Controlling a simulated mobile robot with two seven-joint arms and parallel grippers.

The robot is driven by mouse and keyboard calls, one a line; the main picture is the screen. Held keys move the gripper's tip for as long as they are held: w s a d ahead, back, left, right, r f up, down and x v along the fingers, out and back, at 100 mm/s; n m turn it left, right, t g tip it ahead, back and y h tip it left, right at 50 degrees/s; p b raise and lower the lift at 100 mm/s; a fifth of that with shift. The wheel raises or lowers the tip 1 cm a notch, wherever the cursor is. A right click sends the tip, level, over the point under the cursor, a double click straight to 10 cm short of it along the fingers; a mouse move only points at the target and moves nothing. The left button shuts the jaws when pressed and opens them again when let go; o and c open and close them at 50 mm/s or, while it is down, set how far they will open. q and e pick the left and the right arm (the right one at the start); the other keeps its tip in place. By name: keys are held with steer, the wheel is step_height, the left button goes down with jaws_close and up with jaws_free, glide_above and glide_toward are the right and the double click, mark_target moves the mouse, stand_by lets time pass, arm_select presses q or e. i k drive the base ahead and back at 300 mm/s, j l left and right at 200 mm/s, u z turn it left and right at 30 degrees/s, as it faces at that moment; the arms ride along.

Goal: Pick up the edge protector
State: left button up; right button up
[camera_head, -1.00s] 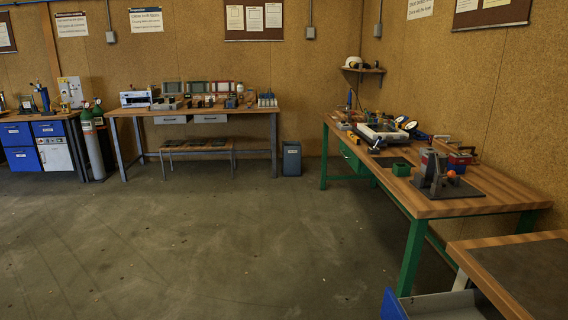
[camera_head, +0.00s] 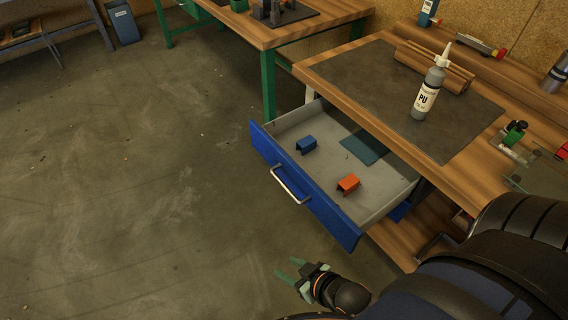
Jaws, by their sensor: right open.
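Two small bracket-shaped pieces lie apart inside the open drawer (camera_head: 280,128). One is a blue piece (camera_head: 306,145) and the other an orange piece (camera_head: 348,184). Both look like edge protectors; I cannot tell which one the task names. My right gripper (camera_head: 286,268) is open and empty, over the floor in front of the drawer, below its handle in the picture and apart from both pieces. My left gripper is not in view.
The drawer's blue front with its handle (camera_head: 290,186) stands out from the wooden workbench (camera_head: 330,72). A flat teal sheet (camera_head: 364,147) lies in the drawer. A PU bottle (camera_head: 429,90) stands on the bench's dark mat.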

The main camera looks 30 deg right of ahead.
mark_target(308, 143)
steer(key=z, duration=1.2)
steer(key=l+u, duration=0.1)
steer(key=u, duration=0.2)
steer(key=k, duration=0.05)
